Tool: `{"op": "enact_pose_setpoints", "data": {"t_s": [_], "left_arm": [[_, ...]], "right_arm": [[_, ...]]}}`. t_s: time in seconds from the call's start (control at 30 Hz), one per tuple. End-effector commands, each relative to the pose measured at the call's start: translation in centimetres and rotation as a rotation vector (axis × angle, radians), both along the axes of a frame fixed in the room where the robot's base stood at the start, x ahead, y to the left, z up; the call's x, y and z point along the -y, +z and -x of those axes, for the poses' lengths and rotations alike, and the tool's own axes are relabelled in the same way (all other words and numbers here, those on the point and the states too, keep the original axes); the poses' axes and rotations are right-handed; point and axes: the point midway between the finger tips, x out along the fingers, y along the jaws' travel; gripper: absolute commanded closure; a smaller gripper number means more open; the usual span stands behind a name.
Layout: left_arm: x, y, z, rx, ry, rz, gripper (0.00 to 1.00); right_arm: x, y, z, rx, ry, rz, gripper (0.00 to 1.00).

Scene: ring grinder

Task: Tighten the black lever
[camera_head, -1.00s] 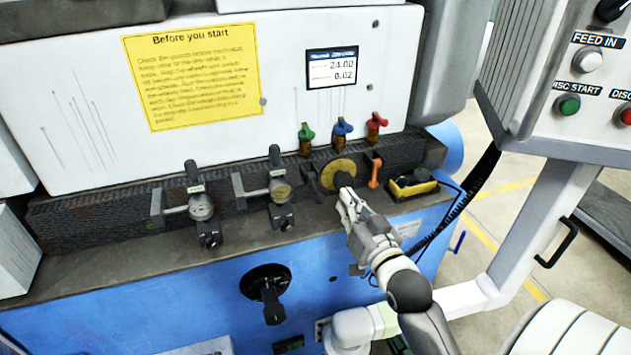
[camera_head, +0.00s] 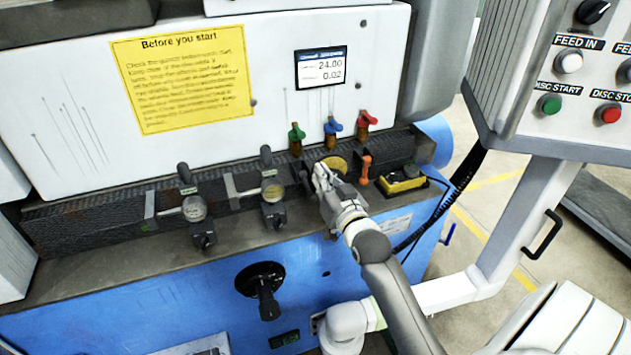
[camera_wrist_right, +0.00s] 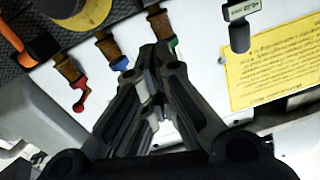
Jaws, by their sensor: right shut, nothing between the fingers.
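My right gripper (camera_head: 320,173) is shut and empty, in front of the lower left of the round yellow disc (camera_head: 337,163). In the wrist view its fingers (camera_wrist_right: 155,70) meet in front of the white panel, near the green valve (camera_wrist_right: 173,43). Several black levers show. One with a round hub (camera_head: 266,297) is on the blue front, below the gripper. Black handles stand on the left gauge clamp (camera_head: 184,173) and the right gauge clamp (camera_head: 266,156). Which lever is meant is unclear. The gripper and arm hide the area just below the disc. My left gripper is out of view.
Green (camera_head: 296,134), blue (camera_head: 332,127) and red (camera_head: 366,120) valves stand above the disc. An orange lever (camera_head: 365,170) and a yellow-black box (camera_head: 402,180) are to its right. A control panel (camera_head: 560,75) stands at the right, with a black cable beside it.

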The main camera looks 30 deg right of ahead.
Motion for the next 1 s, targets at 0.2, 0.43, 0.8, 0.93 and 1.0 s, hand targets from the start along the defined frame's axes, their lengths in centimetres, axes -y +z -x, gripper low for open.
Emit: {"op": "enact_pose_setpoints", "data": {"t_s": [0.2,0.43,0.8,0.93,1.0], "left_arm": [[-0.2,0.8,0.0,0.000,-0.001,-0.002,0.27],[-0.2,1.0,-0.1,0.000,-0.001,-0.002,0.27],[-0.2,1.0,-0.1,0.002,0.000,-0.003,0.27],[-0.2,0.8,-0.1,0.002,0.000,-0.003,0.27],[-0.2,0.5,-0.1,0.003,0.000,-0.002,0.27]], "right_arm": [[-0.1,-2.2,-1.7,-0.005,0.000,-0.002,1.00],[-0.3,-3.6,-2.1,-0.002,0.000,0.000,1.00],[-0.3,-3.8,-2.2,0.000,0.000,0.000,1.00],[-0.3,-3.9,-2.2,0.000,0.000,0.000,1.00],[-0.3,-4.1,-2.3,0.000,0.000,0.000,1.00]]}}
